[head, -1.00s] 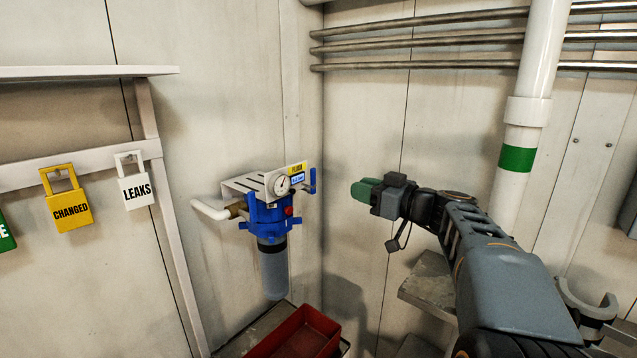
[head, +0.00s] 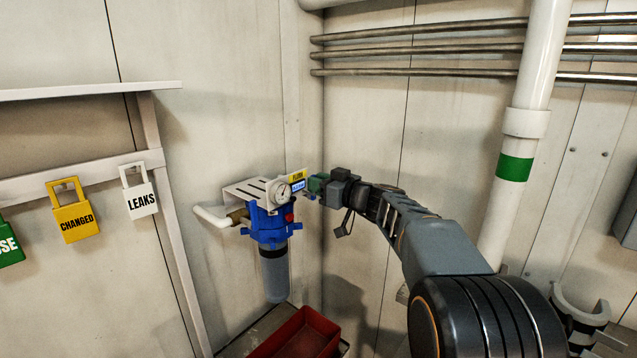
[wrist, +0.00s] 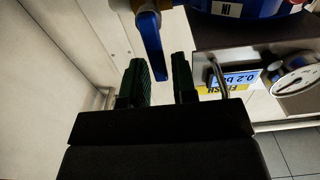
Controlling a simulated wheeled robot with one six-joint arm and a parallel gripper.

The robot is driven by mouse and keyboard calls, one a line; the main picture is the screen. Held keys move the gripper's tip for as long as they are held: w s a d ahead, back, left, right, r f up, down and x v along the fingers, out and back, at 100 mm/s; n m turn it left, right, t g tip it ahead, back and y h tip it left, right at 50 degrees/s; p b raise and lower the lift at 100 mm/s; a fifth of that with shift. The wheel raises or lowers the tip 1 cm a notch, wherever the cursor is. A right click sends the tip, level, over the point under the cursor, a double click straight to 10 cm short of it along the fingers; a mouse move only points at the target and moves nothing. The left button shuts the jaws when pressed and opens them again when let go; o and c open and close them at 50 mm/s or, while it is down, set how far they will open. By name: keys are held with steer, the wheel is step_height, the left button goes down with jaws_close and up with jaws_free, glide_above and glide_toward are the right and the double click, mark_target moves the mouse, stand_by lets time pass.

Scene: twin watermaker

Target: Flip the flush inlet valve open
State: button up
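The blue valve lever (wrist: 152,48) hangs from a brass fitting in the wrist view. Its lower end reaches to between the two green fingers of my gripper (wrist: 160,82), with a gap on either side. My gripper is open. In the head view my gripper (head: 316,184) is at the right side of the blue filter unit (head: 270,224) and hides most of the lever. The yellow FLUSH label (wrist: 222,90) with a blue display appears upside down in the wrist view, right of the fingers.
A pressure gauge (head: 281,191) sits on the bracket close to my gripper. The wall corner is just behind. A red tray (head: 305,335) lies below. Tags (head: 139,200) hang on a rail at left, and a white pipe (head: 520,130) stands at right.

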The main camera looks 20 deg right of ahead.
steer(key=shift+c, duration=0.4)
jaws_close()
steer(key=shift+d+f+b, duration=0.1)
steer(key=shift+f+b, duration=0.05)
steer(key=shift+b, duration=0.2)
steer(key=shift+w+d+f+m+b, duration=0.55)
steer(key=shift+m+b, duration=0.7)
steer(key=shift+m, duration=1.75)
steer(key=shift+w+d+f+m+b, duration=0.45)
steer(key=shift+f+m+b, duration=0.6)
steer(key=shift+m, duration=1.95)
steer(key=shift+w+d+f+m+b, duration=0.25)
steer(key=shift+d+f+m+b, duration=0.35)
steer(key=shift+m+b, duration=1.6)
steer(key=shift+m+p, duration=0.75)
steer(key=shift+m, duration=0.15)
steer(key=shift+o, duration=0.4)
jaws_free()
steer(key=shift+r, duration=0.1)
